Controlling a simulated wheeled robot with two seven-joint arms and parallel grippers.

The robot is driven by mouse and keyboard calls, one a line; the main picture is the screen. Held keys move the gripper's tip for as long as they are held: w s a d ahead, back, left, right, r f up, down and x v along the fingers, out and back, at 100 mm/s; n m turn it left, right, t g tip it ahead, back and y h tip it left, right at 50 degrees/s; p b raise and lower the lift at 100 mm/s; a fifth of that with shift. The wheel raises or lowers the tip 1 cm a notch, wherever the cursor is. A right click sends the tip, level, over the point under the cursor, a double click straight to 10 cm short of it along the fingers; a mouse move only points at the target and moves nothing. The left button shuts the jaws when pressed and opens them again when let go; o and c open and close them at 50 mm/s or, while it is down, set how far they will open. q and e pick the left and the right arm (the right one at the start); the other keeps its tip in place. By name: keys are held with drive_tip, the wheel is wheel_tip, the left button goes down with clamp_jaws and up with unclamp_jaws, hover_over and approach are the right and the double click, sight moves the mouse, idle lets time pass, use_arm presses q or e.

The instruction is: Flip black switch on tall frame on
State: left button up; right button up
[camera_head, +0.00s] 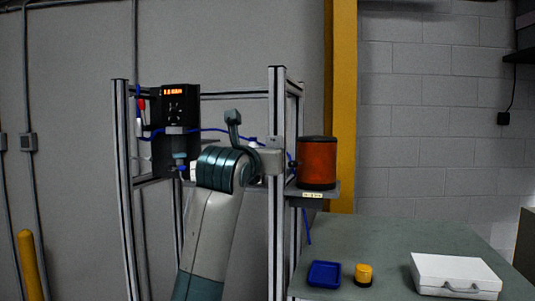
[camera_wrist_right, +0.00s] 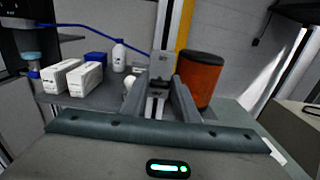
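The tall frame (camera_head: 277,200) is made of upright metal posts with a shelf between them. A grey bracket plate (camera_head: 274,142) sits on its right post and also shows in the right wrist view (camera_wrist_right: 162,64). A small dark part (camera_wrist_right: 157,91) shows below the plate; I cannot tell for sure that it is the black switch, or its position. My right gripper (camera_wrist_right: 160,88) is in front of this post, its two fingers apart on either side of the dark part. Contact cannot be made out. In the head view my right wrist hides much of this area. My left gripper is not in view.
An orange-red cylinder (camera_head: 316,162) stands on a ledge right of the post. A black unit with a lit display (camera_head: 174,112) hangs at the frame's left. White boxes (camera_wrist_right: 87,78) and a white bottle (camera_wrist_right: 119,56) stand on the shelf. A blue tray (camera_head: 324,274) lies on the bench.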

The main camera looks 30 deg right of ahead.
drive_tip(key=c, duration=0.5)
drive_tip(key=shift+r, duration=0.15)
drive_tip(key=shift+w+d+r+g+y, duration=0.15)
drive_tip(key=shift+r+g+y, duration=0.35)
drive_tip(key=shift+g+y, duration=0.4)
drive_tip(key=shift+w+d+r+g+y, duration=0.1)
drive_tip(key=shift+r+g+y, duration=0.45)
drive_tip(key=shift+y, duration=0.55)
drive_tip(key=o, duration=1.1)
drive_tip(key=shift+f, duration=0.1)
drive_tip(key=shift+c, duration=0.2)
